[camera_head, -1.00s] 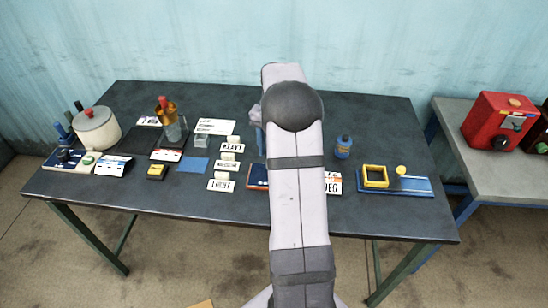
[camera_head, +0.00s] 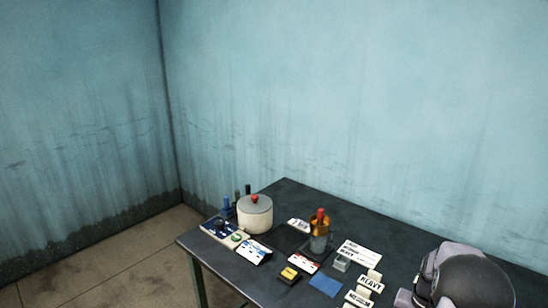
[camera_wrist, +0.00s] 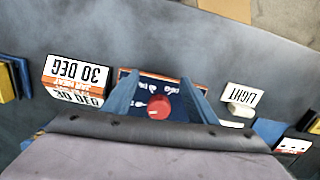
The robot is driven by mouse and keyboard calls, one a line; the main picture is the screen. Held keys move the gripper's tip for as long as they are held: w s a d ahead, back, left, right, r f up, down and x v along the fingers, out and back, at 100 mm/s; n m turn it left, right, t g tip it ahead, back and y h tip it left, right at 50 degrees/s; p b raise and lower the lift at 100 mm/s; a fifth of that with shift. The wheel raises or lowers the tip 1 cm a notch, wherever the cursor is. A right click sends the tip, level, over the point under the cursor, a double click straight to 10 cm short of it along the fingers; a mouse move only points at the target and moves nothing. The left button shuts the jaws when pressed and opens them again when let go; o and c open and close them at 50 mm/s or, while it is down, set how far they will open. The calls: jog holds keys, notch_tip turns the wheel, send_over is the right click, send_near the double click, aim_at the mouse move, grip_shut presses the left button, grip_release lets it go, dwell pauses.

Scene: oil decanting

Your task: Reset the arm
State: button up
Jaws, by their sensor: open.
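My gripper (camera_wrist: 158,82) shows in the wrist view, its two blue fingers apart with nothing held between them. Beyond and between the fingers is a dark blue panel with an orange edge and a red knob (camera_wrist: 158,107). I cannot tell the gap between the fingers and the panel. In the head view only a rounded dark joint and grey link of my arm (camera_head: 470,280) show at the lower right corner. My gripper is out of that view.
The dark table (camera_head: 225,262) holds a white pot (camera_head: 255,216), an amber bottle with a red top (camera_head: 320,232), a HEAVY label (camera_head: 370,284) and a blue mat (camera_head: 325,285). The wrist view shows a 30 DEG sign (camera_wrist: 77,78) and a LIGHT label (camera_wrist: 241,95).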

jog(key=shift+n+g, duration=0.4)
jog(key=shift+n, duration=0.2)
jog(key=s+a, duration=0.1)
jog(key=s, duration=0.1)
jog(key=s+a, duration=0.2)
jog(key=s+a+f, duration=0.1)
jog(key=s+a, duration=0.1)
jog(key=shift+s+a, duration=0.1)
jog(key=shift+a, duration=0.15)
jog(key=s+a+r+n, duration=0.3)
jog(key=s+a, duration=0.7)
jog(key=a, duration=0.3)
jog(key=w+a+r+n+t, duration=0.1)
jog(key=a+r+n, duration=0.2)
jog(key=a, duration=0.3)
jog(key=shift+w+r+n, duration=0.3)
jog(key=shift+r+n, duration=0.1)
jog(key=shift+r, duration=0.2)
